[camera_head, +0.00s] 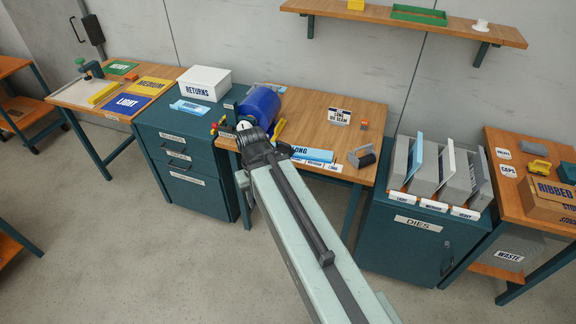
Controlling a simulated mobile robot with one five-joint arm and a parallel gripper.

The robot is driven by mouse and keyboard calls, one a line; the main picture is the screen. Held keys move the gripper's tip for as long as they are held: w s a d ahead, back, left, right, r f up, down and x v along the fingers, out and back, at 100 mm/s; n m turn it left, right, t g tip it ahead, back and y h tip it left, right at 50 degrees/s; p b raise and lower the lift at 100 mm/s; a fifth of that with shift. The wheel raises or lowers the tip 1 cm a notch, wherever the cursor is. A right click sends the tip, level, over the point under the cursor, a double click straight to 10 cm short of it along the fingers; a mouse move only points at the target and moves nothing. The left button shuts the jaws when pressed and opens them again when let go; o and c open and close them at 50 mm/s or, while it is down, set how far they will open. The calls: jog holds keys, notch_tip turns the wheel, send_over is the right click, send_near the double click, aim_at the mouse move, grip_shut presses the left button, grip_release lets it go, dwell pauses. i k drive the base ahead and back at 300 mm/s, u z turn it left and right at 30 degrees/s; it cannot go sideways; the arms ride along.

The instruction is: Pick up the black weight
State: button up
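My arm reaches up from the bottom of the view to the table's front left part. My gripper (250,137) is at its far end, left of the dark piece and apart from it, close to a blue cylinder (262,103). The fingers are too small and partly hidden to show whether they are open or shut.
A light blue box (312,154) labelled LONG lies between my arm and the dark piece. A small sign (339,117) stands behind. A teal cabinet with a white RETURNS box (205,84) is left; a DIES cabinet (415,240) with upright dividers is right. The floor in front is clear.

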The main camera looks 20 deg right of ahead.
aim_at(284, 149)
jog(key=z, duration=0.1)
jog(key=k, duration=0.1)
jog(key=z, duration=0.35)
jog(key=i, duration=1.05)
jog(key=u, duration=2)
jog(key=k, duration=0.9)
jog(key=u, duration=0.5)
jog(key=i, duration=0.45)
